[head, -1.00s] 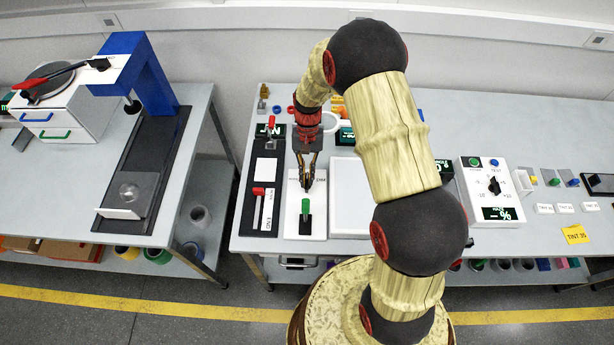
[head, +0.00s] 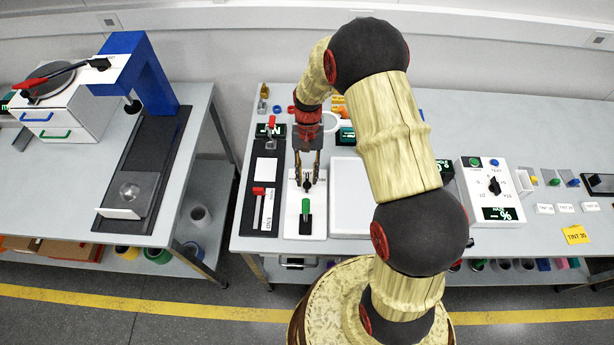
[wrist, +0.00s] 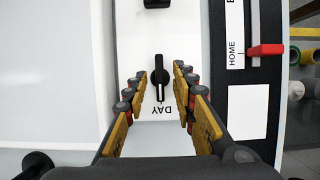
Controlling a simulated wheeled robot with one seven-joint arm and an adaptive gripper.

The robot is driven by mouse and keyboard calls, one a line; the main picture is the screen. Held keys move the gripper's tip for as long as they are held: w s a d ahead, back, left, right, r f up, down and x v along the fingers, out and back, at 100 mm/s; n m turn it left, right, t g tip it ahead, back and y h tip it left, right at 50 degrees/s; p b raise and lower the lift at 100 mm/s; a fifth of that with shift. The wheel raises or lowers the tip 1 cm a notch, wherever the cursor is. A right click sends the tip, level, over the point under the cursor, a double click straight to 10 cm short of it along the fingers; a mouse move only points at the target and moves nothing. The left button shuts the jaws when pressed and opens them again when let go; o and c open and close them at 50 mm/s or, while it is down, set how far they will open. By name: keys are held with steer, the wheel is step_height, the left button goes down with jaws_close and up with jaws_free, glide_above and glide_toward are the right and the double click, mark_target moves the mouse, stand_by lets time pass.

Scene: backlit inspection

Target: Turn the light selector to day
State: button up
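The light selector is a black knob (wrist: 159,76) on a white panel (wrist: 130,30). In the wrist view its long handle lies in line with the printed word DAY (wrist: 161,110), and its white pointer line faces that word. The knob also shows in the head view (head: 307,186), between my fingertips. My gripper (wrist: 160,74) is open, with one finger on each side of the knob and a visible gap at both sides. It also shows in the head view (head: 307,177). The selector's other label is hidden or too small to read.
A green-handled switch (head: 305,208) stands on the same panel, in front of the knob. A black slider panel with a red handle (wrist: 266,49) marked HOME lies alongside. A pale tray (head: 345,200) is on the other side. A white box with a dial (head: 490,188) stands farther right.

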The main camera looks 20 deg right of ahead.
steer(key=v, duration=1.1)
steer(key=shift+r, duration=0.2)
steer(key=shift+w, duration=0.1)
steer(key=s+a+r+n+t+h+b, duration=0.1)
steer(key=s+r+n+t+b, duration=0.1)
steer(key=s+r+t, duration=0.3)
steer(key=s+a+r+n+t+b, duration=0.1)
steer(key=s+r+t+b, duration=0.3)
steer(key=s+r, duration=0.8)
steer(key=s+n, duration=0.1)
steer(key=s, duration=0.5)
steer(key=shift+s+r+t+h+b, duration=0.2)
steer(key=shift+r+t+h+b, duration=0.1)
steer(key=shift+t+h+b, duration=0.1)
steer(key=shift+a, duration=0.1)
